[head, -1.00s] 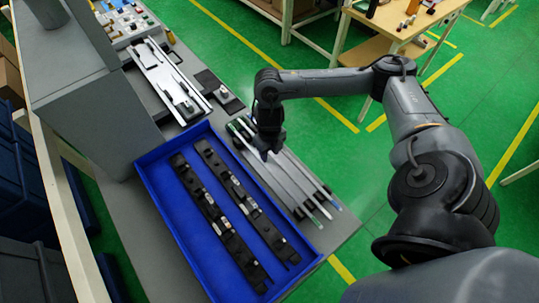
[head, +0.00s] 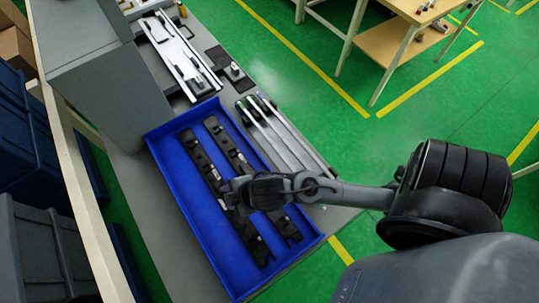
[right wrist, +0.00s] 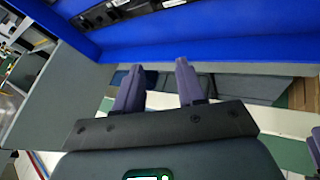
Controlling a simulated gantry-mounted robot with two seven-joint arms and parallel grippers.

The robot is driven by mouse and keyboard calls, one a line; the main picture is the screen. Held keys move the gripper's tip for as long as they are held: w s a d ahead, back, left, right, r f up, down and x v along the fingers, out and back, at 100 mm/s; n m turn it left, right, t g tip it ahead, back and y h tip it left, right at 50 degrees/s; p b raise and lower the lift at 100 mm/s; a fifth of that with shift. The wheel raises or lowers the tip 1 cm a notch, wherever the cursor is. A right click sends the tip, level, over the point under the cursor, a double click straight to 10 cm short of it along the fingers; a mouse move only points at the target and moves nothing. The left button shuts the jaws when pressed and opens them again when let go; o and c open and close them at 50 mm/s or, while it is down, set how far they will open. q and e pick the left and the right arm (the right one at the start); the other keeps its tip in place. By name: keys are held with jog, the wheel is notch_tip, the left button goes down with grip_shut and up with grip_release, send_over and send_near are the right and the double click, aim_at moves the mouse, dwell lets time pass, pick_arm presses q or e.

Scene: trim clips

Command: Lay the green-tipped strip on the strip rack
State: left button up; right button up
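The strip rack (head: 283,134), with several long pale strips lying side by side along it, sits right of the blue tray in the head view. A green tip seems to show at the far end of one strip, but it is too small to be sure. My right gripper (head: 229,197) is over the blue tray, left of the rack and apart from it. In the right wrist view its two purple-grey fingers (right wrist: 159,66) stand apart with nothing between them.
The blue tray (head: 182,195) has raised walls and holds two long black trim pieces (head: 203,158); my right arm covers part of them. A pale metal fixture (head: 178,57) and a dark pad with a small part (head: 230,68) stand behind. A grey box stands left.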

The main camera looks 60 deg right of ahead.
jog(key=s+d+f+m+g+h, duration=0.1)
jog(key=s+d+f+m+g, duration=0.1)
jog(key=s+d+m, duration=0.3)
jog(key=s+m+g, duration=0.1)
jog(key=s+m, duration=0.2)
jog(key=s, duration=0.1)
jog(key=shift+s+d+f+m, duration=0.15)
jog(key=shift+s+d+m, duration=0.05)
jog(key=shift+d+m, duration=0.15)
